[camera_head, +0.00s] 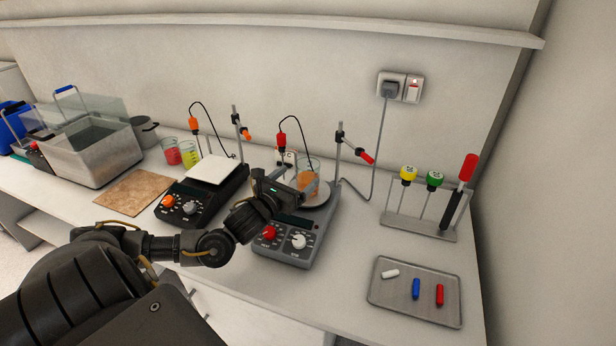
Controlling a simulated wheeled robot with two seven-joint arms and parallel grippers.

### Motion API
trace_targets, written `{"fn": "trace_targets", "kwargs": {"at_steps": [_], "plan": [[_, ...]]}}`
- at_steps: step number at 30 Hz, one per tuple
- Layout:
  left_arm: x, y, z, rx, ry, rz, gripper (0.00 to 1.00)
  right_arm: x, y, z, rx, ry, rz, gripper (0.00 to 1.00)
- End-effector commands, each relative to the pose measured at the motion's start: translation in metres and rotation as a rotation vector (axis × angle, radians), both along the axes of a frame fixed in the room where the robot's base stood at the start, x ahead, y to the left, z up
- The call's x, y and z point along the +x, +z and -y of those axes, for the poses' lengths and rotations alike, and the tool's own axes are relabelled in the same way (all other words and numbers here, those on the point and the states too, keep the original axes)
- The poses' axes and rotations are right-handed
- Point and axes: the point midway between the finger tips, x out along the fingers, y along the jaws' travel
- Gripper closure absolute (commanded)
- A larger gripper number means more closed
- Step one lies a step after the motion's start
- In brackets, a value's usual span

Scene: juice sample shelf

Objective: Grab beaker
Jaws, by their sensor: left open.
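A glass beaker (309,184) with orange liquid stands on the round plate of the grey hotplate stirrer (289,249), right of the picture's centre. My left gripper (299,194) reaches in from the left at the beaker's height. It is open, with its fingers at the beaker's near left side, and they hide part of the glass. I cannot tell whether the fingers touch it. Two more beakers, one with red liquid (172,154) and one with yellow-green liquid (191,156), stand farther left near the wall. My right gripper is not in view.
A black stirrer (178,206) with a white top stands left of my gripper. Stand rods (338,160) and probe cables rise behind the beaker. A tool rack (419,226) and a metal tray (414,311) are at right. A steel bath (93,158) and brown board (134,191) are left.

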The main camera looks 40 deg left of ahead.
Motion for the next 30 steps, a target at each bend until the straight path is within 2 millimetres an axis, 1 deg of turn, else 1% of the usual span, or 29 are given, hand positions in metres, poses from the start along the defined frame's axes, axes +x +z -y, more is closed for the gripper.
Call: {"fn": "trace_targets", "kwargs": {"at_steps": [1,3,7,9,11,15,19,22,28,30], "plan": [[0.005,0.002,-0.001,-0.001,0.001,0.001,0.14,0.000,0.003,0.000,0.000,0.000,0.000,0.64],[0.008,0.001,-0.002,0.000,0.001,-0.001,0.14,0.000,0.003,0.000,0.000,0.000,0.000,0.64],[0.009,0.000,-0.002,0.000,0.002,-0.002,0.14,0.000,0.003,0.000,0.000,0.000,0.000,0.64],[0.012,0.002,-0.003,0.000,0.004,-0.001,0.14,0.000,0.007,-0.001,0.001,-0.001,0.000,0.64],[0.019,0.005,-0.003,0.000,0.005,0.000,0.14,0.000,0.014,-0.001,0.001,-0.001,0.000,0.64],[0.042,0.007,-0.004,-0.001,0.005,-0.001,0.14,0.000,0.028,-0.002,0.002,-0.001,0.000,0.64],[0.056,0.004,-0.006,-0.001,0.004,-0.001,0.14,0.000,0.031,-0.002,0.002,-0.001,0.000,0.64],[0.059,0.002,-0.006,-0.001,0.003,-0.002,0.14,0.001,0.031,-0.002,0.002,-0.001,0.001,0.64],[0.059,0.001,-0.006,-0.001,0.003,-0.003,0.14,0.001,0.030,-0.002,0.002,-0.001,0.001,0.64],[0.059,0.001,-0.006,-0.001,0.003,-0.002,0.23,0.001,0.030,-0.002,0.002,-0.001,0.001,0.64]]}}
